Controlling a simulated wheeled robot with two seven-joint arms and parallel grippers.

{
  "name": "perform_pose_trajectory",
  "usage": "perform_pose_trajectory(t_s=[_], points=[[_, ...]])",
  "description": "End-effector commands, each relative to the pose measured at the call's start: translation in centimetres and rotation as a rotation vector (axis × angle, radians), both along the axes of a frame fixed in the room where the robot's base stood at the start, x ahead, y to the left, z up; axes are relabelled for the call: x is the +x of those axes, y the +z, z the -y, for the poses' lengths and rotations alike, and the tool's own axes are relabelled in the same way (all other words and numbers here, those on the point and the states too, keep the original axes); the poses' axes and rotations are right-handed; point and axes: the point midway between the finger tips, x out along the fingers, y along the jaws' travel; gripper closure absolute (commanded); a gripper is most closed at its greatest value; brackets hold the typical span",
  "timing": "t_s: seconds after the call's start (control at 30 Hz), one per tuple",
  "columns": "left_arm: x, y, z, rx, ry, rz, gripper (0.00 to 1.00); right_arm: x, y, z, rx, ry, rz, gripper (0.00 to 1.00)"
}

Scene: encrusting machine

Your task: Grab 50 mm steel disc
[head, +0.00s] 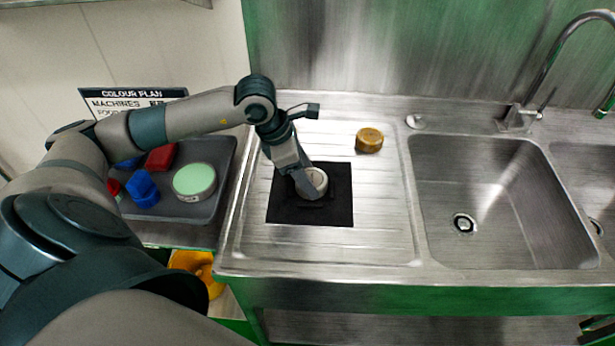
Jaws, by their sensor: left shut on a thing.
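A pale, round steel disc (315,180) is on the black square mat (335,211) on the drainboard, in the middle of the head view. My left gripper (309,187) reaches down over the mat and is shut on the disc. The fingers hide part of the disc's left side. I cannot tell whether the disc touches the mat or is slightly raised. My right gripper does not show.
A brass-coloured round piece (369,140) stands behind the mat to the right. A steel sink basin (470,190) with a tap (530,100) lies to the right. A dark tray (222,160) at left holds blue and red pieces and a green-topped round tin (194,180). The drainboard's right part is clear.

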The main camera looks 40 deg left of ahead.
Motion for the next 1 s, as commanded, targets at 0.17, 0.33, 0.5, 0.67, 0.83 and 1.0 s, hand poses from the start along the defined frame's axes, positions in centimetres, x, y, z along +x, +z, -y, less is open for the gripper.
perform_pose_trajectory(t_s=[0.17, 0.33, 0.5, 0.67, 0.83, 1.0], points=[[0.1, 1.4, 0.0, 0.001, -0.001, 0.006, 0.8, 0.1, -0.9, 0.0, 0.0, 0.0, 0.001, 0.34], [-0.1, 3.7, 0.2, 0.001, -0.003, 0.007, 0.8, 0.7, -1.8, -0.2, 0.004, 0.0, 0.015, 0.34], [-2.2, 5.2, 2.1, 0.0, -0.006, 0.005, 0.8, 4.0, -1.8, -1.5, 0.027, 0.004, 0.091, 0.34], [-4.0, 6.7, 3.7, -0.001, -0.005, 0.006, 0.8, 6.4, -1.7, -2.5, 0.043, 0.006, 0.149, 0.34], [-5.4, 8.3, 4.9, 0.002, -0.001, 0.0, 0.8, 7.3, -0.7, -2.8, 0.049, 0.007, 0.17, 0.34], [-5.9, 8.7, 5.3, 0.002, 0.0, -0.003, 0.8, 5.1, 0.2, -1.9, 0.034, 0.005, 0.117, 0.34]])
